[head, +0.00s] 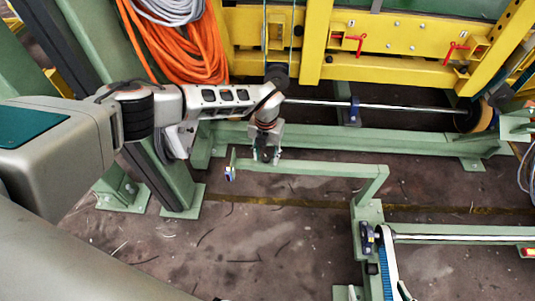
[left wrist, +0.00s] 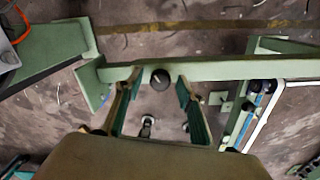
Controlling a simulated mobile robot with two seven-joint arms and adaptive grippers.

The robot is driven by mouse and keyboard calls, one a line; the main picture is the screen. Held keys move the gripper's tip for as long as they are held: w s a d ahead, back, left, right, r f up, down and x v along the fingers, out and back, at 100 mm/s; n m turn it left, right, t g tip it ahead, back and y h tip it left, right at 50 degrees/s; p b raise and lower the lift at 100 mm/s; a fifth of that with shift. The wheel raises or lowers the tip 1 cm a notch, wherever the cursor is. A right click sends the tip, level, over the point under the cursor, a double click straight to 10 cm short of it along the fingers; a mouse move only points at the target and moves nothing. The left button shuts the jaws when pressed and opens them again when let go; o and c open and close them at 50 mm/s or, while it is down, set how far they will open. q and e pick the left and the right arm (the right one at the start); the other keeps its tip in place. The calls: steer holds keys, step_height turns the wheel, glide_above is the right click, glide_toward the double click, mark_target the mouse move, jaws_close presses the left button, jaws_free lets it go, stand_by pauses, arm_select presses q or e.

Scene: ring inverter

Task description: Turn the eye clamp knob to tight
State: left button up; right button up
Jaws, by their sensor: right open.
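A black round knob (left wrist: 160,80) with a small pale mark sits on a green rail (left wrist: 215,69) in the left wrist view. I take it to be the eye clamp knob. My left gripper (left wrist: 159,89) is open, with one green-padded finger on each side of the knob and visible gaps between. In the head view my left gripper (head: 266,152) points down at the green rail (head: 305,169), near its left end. There the gripper hides the knob, so its setting cannot be read. My right gripper is not in view.
A small blue and white part (head: 230,173) hangs at the rail's left end. A yellow frame (head: 400,45) with red handles and a long steel bar (head: 385,107) lie behind. Orange hoses (head: 195,50) hang at the back left. The floor (head: 260,245) in front is mostly clear.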

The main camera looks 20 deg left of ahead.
arm_select(q)
steer(key=shift+w+r, duration=0.1)
steer(key=shift+r, duration=0.05)
jaws_close()
steer(key=m, duration=0.5)
steer(key=shift+m+p, duration=0.35)
steer(key=shift+m, duration=0.05)
steer(key=m, duration=1.1)
steer(key=shift+s+f+m+b, duration=0.2)
steer(key=shift+m+b, duration=0.1)
steer(key=m, duration=0.6)
steer(key=shift+b, duration=0.35)
steer(key=shift+m, duration=0.4)
